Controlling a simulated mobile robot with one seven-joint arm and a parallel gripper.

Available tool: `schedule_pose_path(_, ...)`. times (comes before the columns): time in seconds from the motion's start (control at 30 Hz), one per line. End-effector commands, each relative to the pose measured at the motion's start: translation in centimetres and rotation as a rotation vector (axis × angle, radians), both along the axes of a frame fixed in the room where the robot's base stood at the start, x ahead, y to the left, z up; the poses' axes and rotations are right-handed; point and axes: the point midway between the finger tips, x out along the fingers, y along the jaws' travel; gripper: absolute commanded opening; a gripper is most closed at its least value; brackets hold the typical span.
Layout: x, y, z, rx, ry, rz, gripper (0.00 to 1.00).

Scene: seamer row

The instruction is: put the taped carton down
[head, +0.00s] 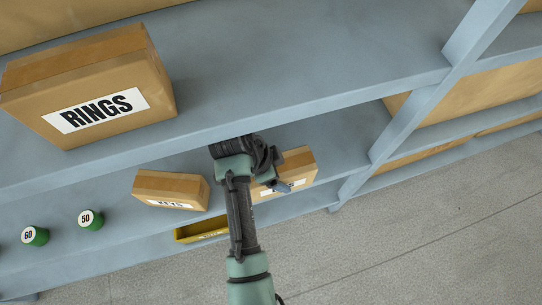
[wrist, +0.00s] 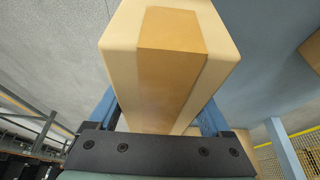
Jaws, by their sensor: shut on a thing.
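The taped carton (wrist: 170,60) is tan with a darker brown tape strip down its middle. In the wrist view it sits between the blue fingers of my gripper (wrist: 155,120), which is shut on it. In the head view my gripper (head: 277,178) reaches into the lower shelf level, against a tan carton (head: 298,166) with a white label. This looks like the held carton. My gripper and wrist hide its left part and some of the label. I cannot tell whether its underside touches the shelf (head: 335,145).
A large RINGS carton (head: 90,85) stands above. A blue upright (head: 405,120) is at right.

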Motion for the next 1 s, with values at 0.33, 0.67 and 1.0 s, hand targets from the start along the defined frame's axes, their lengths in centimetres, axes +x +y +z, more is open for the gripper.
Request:
schedule_pose_path(0.33,5.3,1.7,0.1,-0.001,-0.004,0.002,0.0)
schedule_pose_path(0.67,5.6,1.8,-2.0,-0.001,0.0,0.0,0.0)
schedule_pose_path(1.0,5.7,1.9,-3.3,0.001,-0.005,0.001,0.0)
